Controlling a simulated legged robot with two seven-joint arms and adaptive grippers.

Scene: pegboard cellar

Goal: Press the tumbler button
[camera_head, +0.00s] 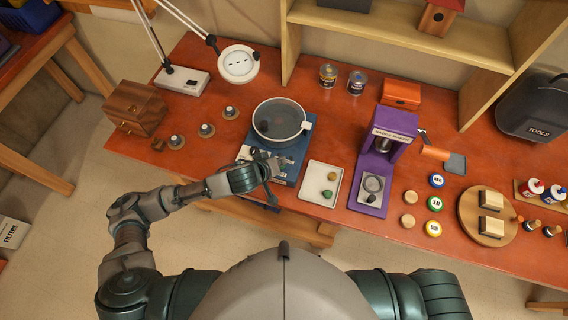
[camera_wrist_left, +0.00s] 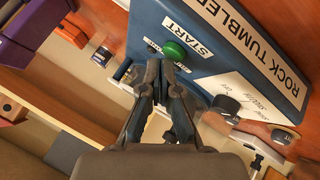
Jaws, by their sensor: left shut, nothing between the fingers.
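The rock tumbler is a blue box (camera_head: 294,163) with a grey round drum (camera_head: 281,122) on top, at the middle of the red bench. In the left wrist view its blue face (camera_wrist_left: 150,20) carries a "ROCK TUMBLER" label (camera_wrist_left: 255,45) and a round green button (camera_wrist_left: 174,50) beside a "START" label (camera_wrist_left: 188,28). My left gripper (camera_head: 274,168) is at the tumbler's near side; in the head view it hides the button. In the wrist view its shut, empty fingertips (camera_wrist_left: 160,66) are just below the green button; I cannot tell whether they touch it. My right gripper is out of view.
A white tray (camera_head: 311,193) with small stones lies right of the tumbler, then a purple machine (camera_head: 371,190). A lamp (camera_head: 238,66) and a wooden box (camera_head: 135,107) stand left. A black knob (camera_wrist_left: 226,104) is on the tumbler.

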